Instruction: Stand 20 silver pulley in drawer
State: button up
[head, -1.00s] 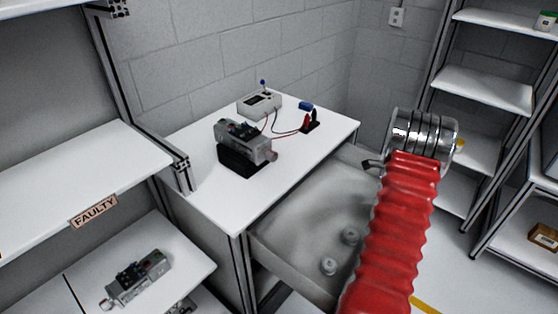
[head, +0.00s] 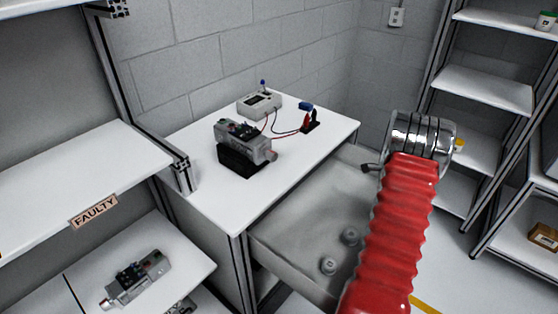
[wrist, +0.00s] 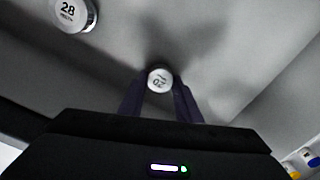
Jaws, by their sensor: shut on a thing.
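My gripper (wrist: 160,98) is shut on a small round silver pulley (wrist: 159,78) whose pale top face reads 20, upside down in the wrist view. The face points to the camera, above the grey floor of the open drawer (head: 290,262). I cannot tell whether the pulley touches the floor. In the head view my red-sleeved arm hides the gripper and the held pulley. A larger silver pulley marked 28 (wrist: 74,13) stands in the drawer at the wrist view's upper left. The head view shows two pulleys upright in the drawer, one farther back (head: 350,236) and one nearer (head: 328,266).
The drawer is pulled out from under a white bench (head: 210,200) bearing a servo motor (head: 240,143) and a test meter (head: 260,104). A shelf labelled FAULTY (head: 93,211) stands at left, with another motor (head: 138,278) below. Shelves (head: 485,90) stand at right. The drawer's back looks clear.

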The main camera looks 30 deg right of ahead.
jog(key=o, duration=1.1)
notch_tip(320, 180, up, 14)
jog(key=shift+f, duration=0.2)
dwell(0.8)
